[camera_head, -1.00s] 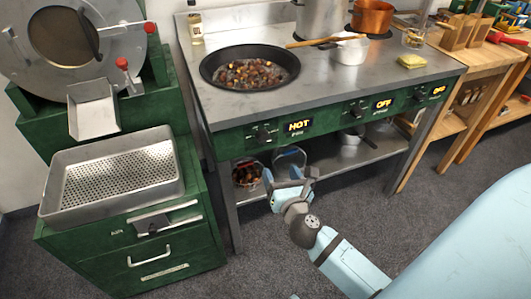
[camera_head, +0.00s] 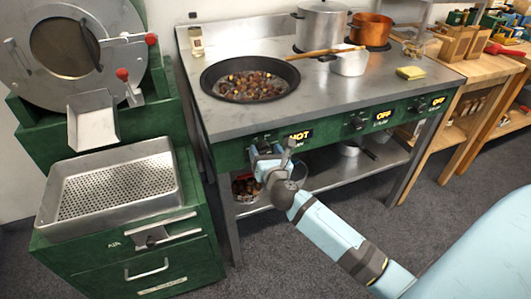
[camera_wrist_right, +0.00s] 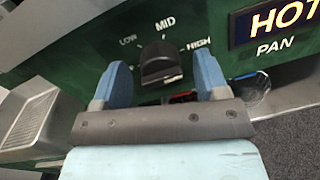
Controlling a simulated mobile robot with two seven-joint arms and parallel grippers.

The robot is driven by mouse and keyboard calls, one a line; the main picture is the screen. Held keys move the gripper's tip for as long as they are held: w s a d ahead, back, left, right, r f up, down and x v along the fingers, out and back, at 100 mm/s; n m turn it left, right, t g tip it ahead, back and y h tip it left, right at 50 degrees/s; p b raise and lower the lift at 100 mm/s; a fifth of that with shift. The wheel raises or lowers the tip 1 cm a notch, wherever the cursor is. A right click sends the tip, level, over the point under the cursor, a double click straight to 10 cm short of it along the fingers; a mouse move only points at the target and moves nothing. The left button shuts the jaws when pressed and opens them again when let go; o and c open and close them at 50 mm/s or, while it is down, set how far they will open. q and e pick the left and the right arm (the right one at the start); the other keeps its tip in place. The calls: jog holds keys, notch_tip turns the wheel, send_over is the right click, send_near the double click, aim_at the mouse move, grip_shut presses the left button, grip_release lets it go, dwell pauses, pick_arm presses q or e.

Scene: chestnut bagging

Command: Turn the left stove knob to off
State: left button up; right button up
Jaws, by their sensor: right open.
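The left stove knob (camera_wrist_right: 162,65) is black and sits on the green front panel (camera_wrist_right: 90,45), under the word MID, with LOW to its left and HIGH to its right. The lit display (camera_wrist_right: 275,25) beside it reads HOT, over the label PAN. My right gripper (camera_wrist_right: 163,80) is open, one blue finger on each side of the knob; I cannot tell whether either touches it. In the head view my right gripper (camera_head: 268,155) is at the stove front and largely hides that knob. My left gripper is not in view.
A black pan of chestnuts (camera_head: 250,79) sits on the stove top (camera_head: 240,115). Two more knobs, with displays reading OFF (camera_head: 383,115), are further right. A steel tray (camera_head: 172,160) on a green cabinet stands to the left. A low shelf (camera_head: 330,170) lies below the panel.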

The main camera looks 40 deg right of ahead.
jog(key=c, duration=0.9)
